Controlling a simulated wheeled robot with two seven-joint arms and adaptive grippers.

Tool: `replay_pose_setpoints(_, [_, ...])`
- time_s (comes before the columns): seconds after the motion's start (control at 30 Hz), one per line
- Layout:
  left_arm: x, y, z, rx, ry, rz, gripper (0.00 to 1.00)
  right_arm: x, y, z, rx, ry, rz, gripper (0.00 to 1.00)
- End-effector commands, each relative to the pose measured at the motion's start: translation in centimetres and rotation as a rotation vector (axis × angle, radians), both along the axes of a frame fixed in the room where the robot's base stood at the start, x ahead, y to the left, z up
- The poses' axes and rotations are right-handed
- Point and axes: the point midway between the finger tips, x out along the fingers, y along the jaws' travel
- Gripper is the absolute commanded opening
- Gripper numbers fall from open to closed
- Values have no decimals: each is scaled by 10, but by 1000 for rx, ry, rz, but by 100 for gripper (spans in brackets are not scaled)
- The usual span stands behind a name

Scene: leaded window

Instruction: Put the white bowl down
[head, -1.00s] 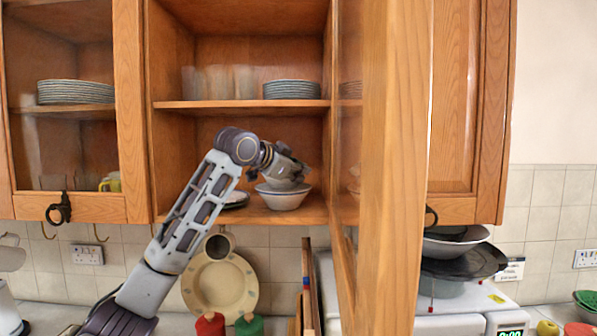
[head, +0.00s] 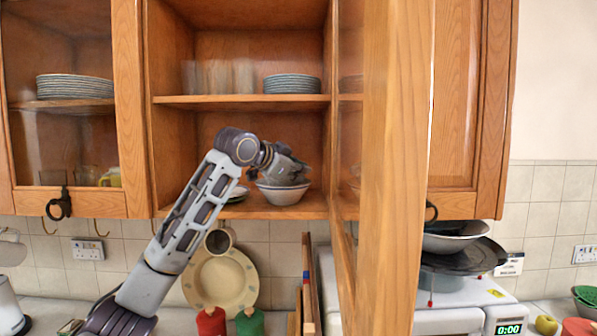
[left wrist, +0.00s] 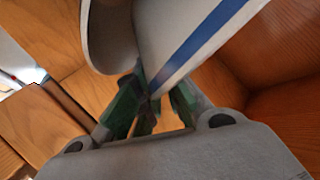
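The white bowl (head: 283,194) is in the lower compartment of the open cupboard, at or just above the cupboard's bottom board (head: 300,208). My left gripper (head: 287,178) is over the bowl, and its fingers are partly hidden there. In the left wrist view, the bowl's white wall with a blue band (left wrist: 195,40) comes down between the green fingertips (left wrist: 155,98). The fingers look shut on its rim. A greyish curved surface (left wrist: 108,40) beside it may be part of the bowl or another dish. My right gripper is not in view.
A small stack of dishes (head: 238,194) sits left of the bowl, partly behind my arm. Plates (head: 292,84) and glasses (head: 218,78) stand on the shelf above. The open cupboard door (head: 390,150) juts out close on the right.

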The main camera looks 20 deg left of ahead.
Motion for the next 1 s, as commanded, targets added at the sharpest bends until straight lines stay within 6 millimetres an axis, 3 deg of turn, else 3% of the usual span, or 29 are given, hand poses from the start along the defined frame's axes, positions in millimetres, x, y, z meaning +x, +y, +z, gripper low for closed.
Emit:
replay_pose_setpoints(0.17, [0,0,1,0,-1,-1,31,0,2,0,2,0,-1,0])
replay_pose_setpoints(0.53, [0,0,2,0,-1,0,31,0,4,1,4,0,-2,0])
replay_pose_setpoints(0.77, [0,0,14,-1,-2,0,31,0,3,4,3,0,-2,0])
replay_pose_setpoints(1.0, [-27,11,22,1,-4,1,31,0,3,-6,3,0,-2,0])
